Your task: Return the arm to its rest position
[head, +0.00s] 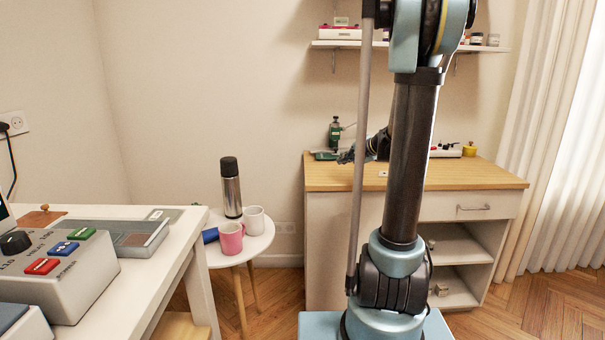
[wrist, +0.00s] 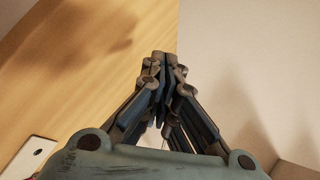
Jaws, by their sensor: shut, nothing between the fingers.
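My gripper (head: 347,156) shows in the head view past my column, over the left part of the wooden cabinet top (head: 420,176). It is small there and partly hidden by my arm. In the wrist view my gripper (wrist: 163,62) has its fingers drawn together at the tips, with nothing between them. Behind it in the wrist view are a wooden surface (wrist: 105,50) with a soft shadow on it and a plain pale surface.
A green tool (head: 335,132) stands on the cabinet close to my gripper. A wall shelf (head: 335,44) hangs above. A small round table (head: 262,243) holds a flask (head: 231,190) and two mugs. A white desk (head: 150,290) with a button box (head: 80,280) is at left. Curtains hang right.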

